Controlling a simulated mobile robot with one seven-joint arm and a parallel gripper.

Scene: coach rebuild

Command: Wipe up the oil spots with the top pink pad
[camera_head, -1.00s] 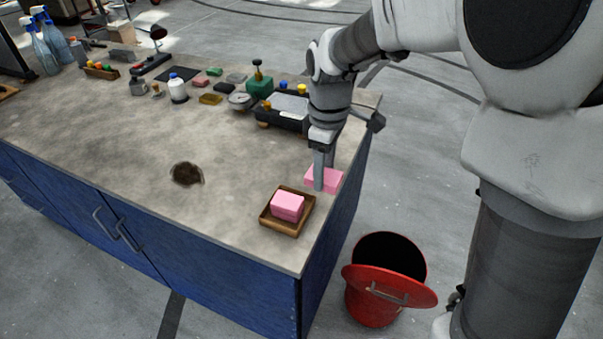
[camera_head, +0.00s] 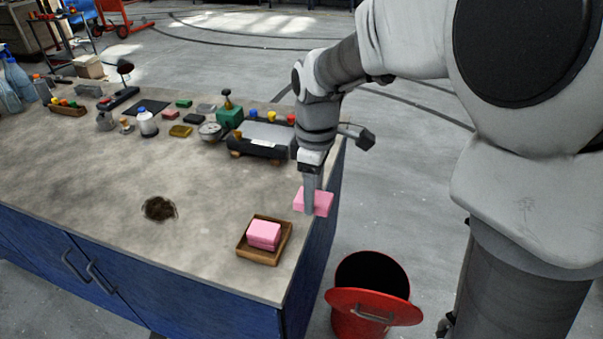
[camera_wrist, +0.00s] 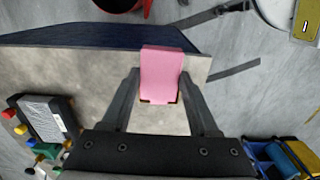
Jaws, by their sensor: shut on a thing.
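My gripper (camera_head: 311,205) is shut on a pink pad (camera_head: 322,203) above the right edge of the bench. In the wrist view the pad (camera_wrist: 161,72) sits between the two fingers (camera_wrist: 160,92), with a thin brownish strip along its near edge. A brown tray (camera_head: 278,252) stands left of and nearer than my gripper, with pink padding (camera_head: 264,234) in it. One dark brown oil spot (camera_head: 160,209) lies on the bench top, well left of the tray. No other spot can be made out clearly.
The grey bench top (camera_head: 205,240) is clear between the spot and the tray. A black device (camera_head: 262,141), a white bottle (camera_head: 147,123) and several small coloured blocks stand towards the back. A red bin (camera_head: 365,315) stands on the floor beyond the bench's right side.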

